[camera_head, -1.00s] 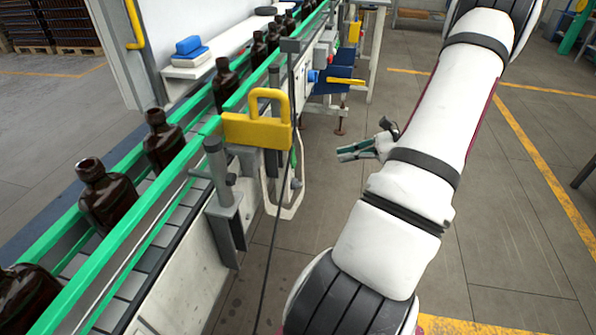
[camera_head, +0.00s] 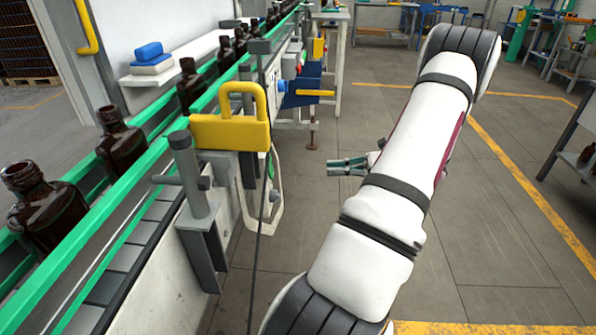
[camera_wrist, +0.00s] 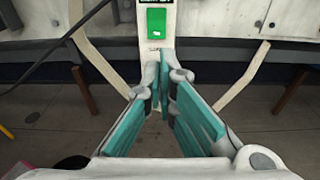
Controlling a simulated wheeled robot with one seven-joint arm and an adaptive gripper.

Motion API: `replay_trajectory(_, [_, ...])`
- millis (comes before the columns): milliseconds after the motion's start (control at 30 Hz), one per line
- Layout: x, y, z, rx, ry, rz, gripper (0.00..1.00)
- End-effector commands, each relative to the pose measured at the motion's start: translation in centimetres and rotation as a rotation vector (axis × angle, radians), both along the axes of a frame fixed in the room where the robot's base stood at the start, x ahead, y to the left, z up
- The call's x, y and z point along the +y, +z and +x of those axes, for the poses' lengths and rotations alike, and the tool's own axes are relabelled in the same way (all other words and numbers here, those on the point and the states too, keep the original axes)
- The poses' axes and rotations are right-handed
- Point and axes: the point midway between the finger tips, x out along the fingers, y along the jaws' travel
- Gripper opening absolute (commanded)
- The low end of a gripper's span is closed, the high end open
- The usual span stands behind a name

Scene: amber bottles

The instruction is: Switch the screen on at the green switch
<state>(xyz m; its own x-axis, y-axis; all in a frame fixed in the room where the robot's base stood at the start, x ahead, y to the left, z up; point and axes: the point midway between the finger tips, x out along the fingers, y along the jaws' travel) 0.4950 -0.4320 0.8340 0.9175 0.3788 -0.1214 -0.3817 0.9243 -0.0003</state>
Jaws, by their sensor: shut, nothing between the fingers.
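The green switch (camera_wrist: 156,23) is a bright green rectangle on a pale upright plate, at the top middle of the wrist view. My gripper (camera_wrist: 165,72), with teal finger pads, is shut and empty. Its fingertips show just below the switch in the picture; I cannot tell how far apart they are in depth. In the head view my gripper (camera_head: 330,167) points left toward the conveyor's side, with a visible gap to it. No screen can be made out in either view.
A conveyor with green rails (camera_head: 120,195) carries several amber bottles (camera_head: 122,140) along the left. A yellow handle block (camera_head: 232,130) and a grey post bracket (camera_head: 195,190) stick out from its side. A dark cable hangs there. Open floor (camera_head: 480,220) lies to the right.

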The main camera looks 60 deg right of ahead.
Motion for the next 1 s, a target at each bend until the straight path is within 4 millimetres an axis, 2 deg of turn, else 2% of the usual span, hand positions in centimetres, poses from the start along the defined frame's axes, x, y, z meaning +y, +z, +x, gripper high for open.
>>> replay_trajectory(167, [0.9,-0.3,2.0,-0.002,0.004,0.001,0.00])
replay_trajectory(500, [3.4,-1.2,8.1,0.001,0.004,0.001,0.00])
replay_trajectory(700, [4.6,-1.5,10.9,0.000,0.002,0.000,0.00])
replay_trajectory(1000, [5.2,-1.7,12.6,0.001,0.000,0.000,0.00])
